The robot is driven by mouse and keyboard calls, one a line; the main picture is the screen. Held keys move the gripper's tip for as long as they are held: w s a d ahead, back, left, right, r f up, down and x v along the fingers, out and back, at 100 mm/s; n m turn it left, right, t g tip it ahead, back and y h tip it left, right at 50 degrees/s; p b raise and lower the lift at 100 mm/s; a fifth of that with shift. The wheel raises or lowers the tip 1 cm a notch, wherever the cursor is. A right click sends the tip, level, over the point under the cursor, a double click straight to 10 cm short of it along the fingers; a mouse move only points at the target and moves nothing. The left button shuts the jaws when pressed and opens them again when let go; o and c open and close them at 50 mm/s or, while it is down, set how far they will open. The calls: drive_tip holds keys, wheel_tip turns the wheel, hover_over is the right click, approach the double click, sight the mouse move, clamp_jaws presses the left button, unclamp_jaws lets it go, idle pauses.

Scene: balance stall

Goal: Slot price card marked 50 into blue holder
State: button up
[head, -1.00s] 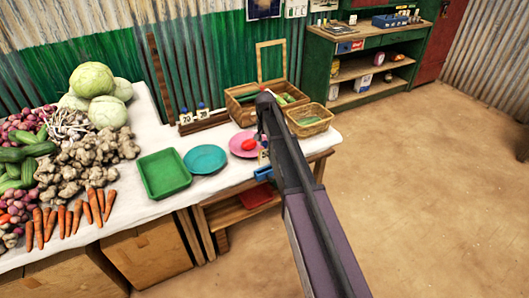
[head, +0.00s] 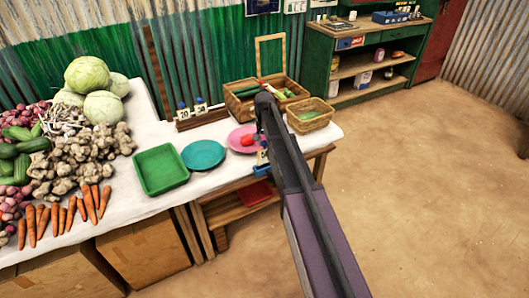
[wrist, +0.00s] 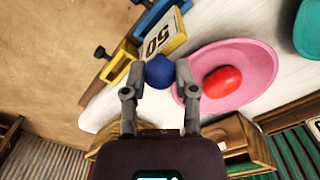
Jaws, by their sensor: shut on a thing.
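The price card marked 50 (wrist: 157,42) is white with a yellow edge and has a round blue knob (wrist: 159,72). In the wrist view my gripper (wrist: 161,79) is shut on this knob. The blue holder (wrist: 146,26) lies just beyond the card, at the table's front edge. The card's far edge is at the holder; I cannot tell whether it sits inside the slot. In the head view the blue holder (head: 262,171) shows below the card, beside my arm, and my arm hides most of the fingers.
A yellow holder (wrist: 119,66) sits beside the blue one along the edge. A pink plate (wrist: 256,62) with a red object (wrist: 222,82) is close to the right finger.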

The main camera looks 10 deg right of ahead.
sight(264, 148)
drive_tip(key=shift+f+b, duration=1.4)
drive_tip(key=shift+f, duration=0.4)
drive_tip(key=o, duration=1.1)
drive_tip(key=shift+c, duration=0.2)
drive_tip(key=o, duration=0.3)
drive_tip(key=shift+r, duration=0.1)
drive_tip(key=shift+r+p, duration=3.45)
drive_tip(key=shift+p, duration=0.05)
